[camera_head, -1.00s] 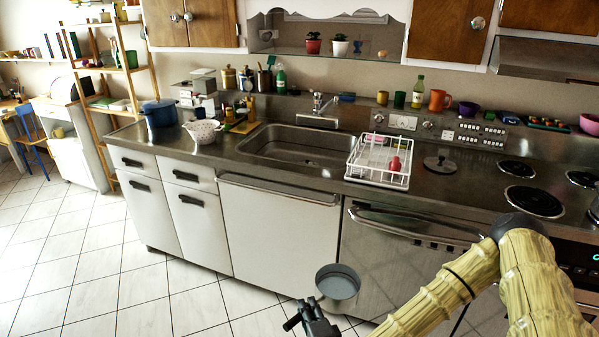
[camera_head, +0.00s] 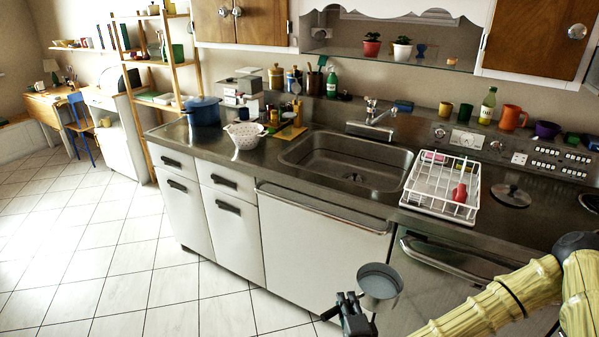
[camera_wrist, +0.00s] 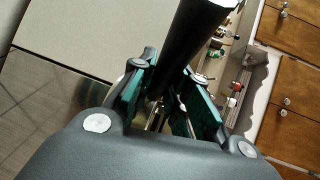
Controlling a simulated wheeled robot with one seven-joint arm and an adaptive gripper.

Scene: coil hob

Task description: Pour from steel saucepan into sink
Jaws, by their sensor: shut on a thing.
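The steel saucepan (camera_head: 380,287) is a small grey pan, seen from above in front of the lower cabinets and below counter height. My gripper (camera_head: 352,312) is shut on its dark handle, at the pan's lower left. In the wrist view the black handle (camera_wrist: 188,45) runs up between the two green-padded fingers (camera_wrist: 168,100). The pan looks about upright; I cannot make out what it holds. The sink (camera_head: 345,165) is a steel basin set in the counter, behind and above the saucepan in the head view. Its tap (camera_head: 372,113) stands at the back edge.
A white dish rack (camera_head: 440,190) with a red item stands right of the sink. A white colander (camera_head: 245,134) and a blue pot (camera_head: 203,110) stand to its left. A long handle bar (camera_head: 320,208) juts from the front below the sink. The tiled floor at left is clear.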

